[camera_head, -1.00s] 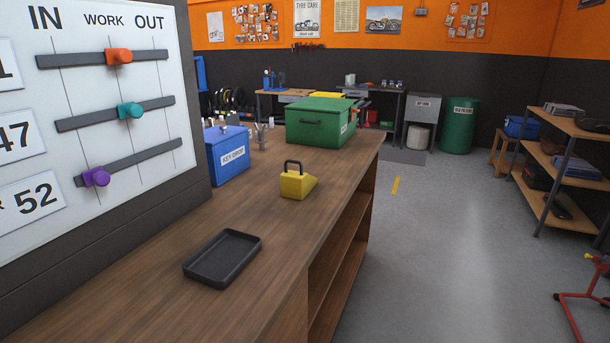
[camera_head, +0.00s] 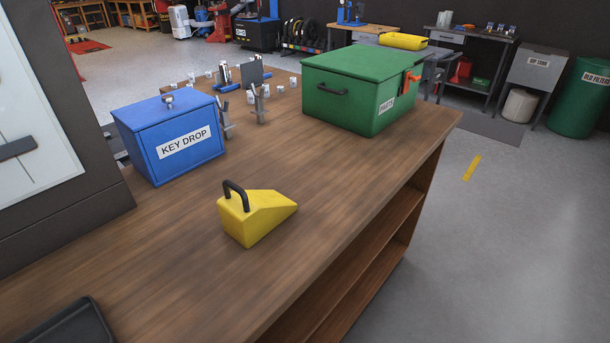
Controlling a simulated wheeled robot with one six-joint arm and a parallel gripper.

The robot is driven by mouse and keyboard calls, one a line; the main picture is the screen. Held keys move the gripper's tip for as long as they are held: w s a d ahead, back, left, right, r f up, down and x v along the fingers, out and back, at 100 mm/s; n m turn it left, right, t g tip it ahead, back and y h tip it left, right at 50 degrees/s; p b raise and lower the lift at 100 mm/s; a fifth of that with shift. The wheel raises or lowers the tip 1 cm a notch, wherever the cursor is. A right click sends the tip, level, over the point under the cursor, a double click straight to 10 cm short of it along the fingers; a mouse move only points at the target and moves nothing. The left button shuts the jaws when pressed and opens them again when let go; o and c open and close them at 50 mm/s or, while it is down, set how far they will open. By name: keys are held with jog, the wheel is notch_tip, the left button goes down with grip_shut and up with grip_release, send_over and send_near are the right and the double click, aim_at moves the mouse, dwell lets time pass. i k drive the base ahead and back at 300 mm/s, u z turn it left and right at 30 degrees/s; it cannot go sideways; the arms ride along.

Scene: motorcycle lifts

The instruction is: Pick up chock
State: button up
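The chock (camera_head: 257,215) is a yellow wedge with a dark loop handle on its tall left end. It stands on the wooden counter (camera_head: 175,265), near the middle of the view, with its slope running down to the right. Nothing touches it. My gripper is not in view.
A blue KEY DROP box (camera_head: 170,138) stands behind the chock to the left. A green box (camera_head: 355,90) stands behind it to the right. A black tray (camera_head: 75,325) lies at the lower left. The counter around the chock is bare; open floor (camera_head: 500,260) lies to the right.

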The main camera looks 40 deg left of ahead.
aim_at(247, 215)
jog(key=i, duration=1.35)
jog(key=u, duration=3.5)
